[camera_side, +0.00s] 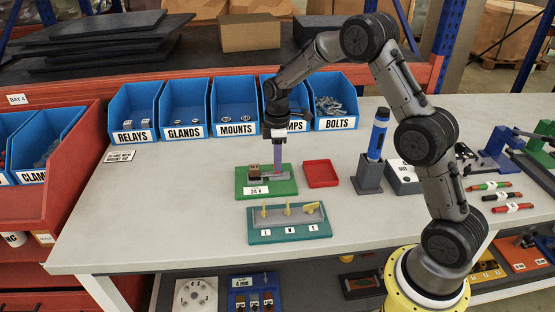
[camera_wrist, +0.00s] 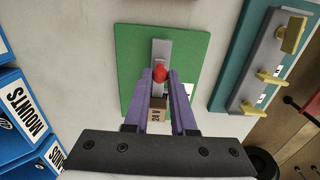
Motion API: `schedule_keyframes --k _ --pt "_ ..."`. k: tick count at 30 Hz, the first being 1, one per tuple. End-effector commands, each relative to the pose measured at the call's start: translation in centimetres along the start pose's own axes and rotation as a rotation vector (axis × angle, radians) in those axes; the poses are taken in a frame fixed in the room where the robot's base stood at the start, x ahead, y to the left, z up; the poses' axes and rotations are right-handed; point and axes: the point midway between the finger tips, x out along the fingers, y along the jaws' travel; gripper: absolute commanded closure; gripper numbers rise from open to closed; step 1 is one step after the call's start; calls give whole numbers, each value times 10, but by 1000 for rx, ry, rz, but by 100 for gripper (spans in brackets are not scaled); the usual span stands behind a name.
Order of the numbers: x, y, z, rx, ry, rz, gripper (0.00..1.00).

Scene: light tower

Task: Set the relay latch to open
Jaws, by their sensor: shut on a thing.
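The relay latch is a grey strip (camera_wrist: 160,52) with a red knob (camera_wrist: 160,74), on a green board (camera_wrist: 132,45) in the wrist view. The green board (camera_side: 250,188) also shows in the side view, flat on the bench with a "24 V" label at its front. My gripper (camera_side: 279,174) points straight down over the board. In the wrist view its purple fingers (camera_wrist: 160,78) are closed on the red knob, one on each side. A tan relay block (camera_wrist: 157,112) marked 24 V sits between the fingers, nearer the palm in the picture. In the side view the fingers mostly hide the knob.
A teal board (camera_side: 290,236) with three yellow levers lies in front. A red tray (camera_side: 321,174) is just right of the green board. Blue bins (camera_side: 236,107) line the back. A blue cylinder in a grey stand (camera_side: 369,172) is farther right.

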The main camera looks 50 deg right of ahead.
Motion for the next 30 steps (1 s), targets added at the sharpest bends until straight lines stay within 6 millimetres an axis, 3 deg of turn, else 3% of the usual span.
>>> schedule_keyframes --k 17,24,30 --pt "-1 0 0 0 1 1 100" --pt "-2 0 25 3 1 1 100" --pt "-1 0 28 0 -2 0 100"
